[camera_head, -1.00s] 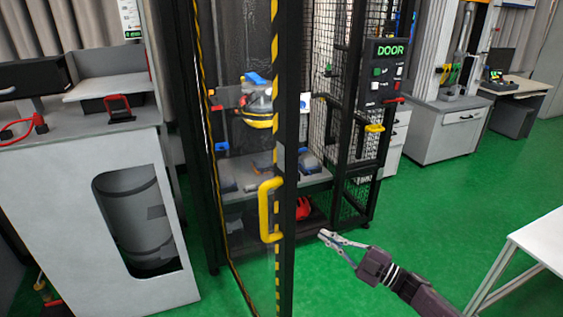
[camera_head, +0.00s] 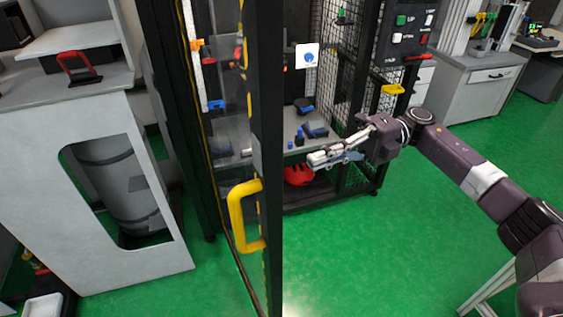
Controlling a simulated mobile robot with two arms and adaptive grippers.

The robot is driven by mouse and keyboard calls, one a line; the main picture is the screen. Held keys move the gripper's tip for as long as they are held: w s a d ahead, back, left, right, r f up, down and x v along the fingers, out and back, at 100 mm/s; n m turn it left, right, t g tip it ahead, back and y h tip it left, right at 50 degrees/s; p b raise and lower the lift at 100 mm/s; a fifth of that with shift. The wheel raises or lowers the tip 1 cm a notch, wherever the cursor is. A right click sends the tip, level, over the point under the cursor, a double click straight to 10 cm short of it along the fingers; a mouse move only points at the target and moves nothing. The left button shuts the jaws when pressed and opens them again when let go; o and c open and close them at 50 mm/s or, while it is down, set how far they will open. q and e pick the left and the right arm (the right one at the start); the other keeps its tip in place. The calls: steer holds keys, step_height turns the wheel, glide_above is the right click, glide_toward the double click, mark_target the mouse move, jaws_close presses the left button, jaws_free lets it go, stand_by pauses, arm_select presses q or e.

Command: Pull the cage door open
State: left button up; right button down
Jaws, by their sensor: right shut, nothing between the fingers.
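The cage door (camera_head: 266,130) is a black-framed clear panel with yellow-and-black striping, seen nearly edge-on in the head view. It stands ajar, swung out from the cage. Its yellow handle (camera_head: 237,217) is low on the left side of the door's edge post. My right gripper (camera_head: 312,160) is shut and empty, to the right of the door post and higher than the handle, apart from both. Its fingers point left, in front of the cage shelf. My left gripper is not in view.
Inside the cage (camera_head: 355,120) are a grey shelf with small blue and dark items and a red helmet (camera_head: 298,175) below. A white cabinet (camera_head: 90,200) stands at the left. Green floor (camera_head: 370,250) is clear right of the door.

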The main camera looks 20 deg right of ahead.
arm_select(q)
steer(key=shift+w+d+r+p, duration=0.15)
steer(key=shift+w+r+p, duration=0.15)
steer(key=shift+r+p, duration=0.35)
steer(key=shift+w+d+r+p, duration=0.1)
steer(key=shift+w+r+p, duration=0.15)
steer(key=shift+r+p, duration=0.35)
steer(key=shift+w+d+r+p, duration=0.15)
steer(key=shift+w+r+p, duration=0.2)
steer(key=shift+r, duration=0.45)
arm_select(e)
steer(key=s+a, duration=0.1)
steer(key=a, duration=0.7)
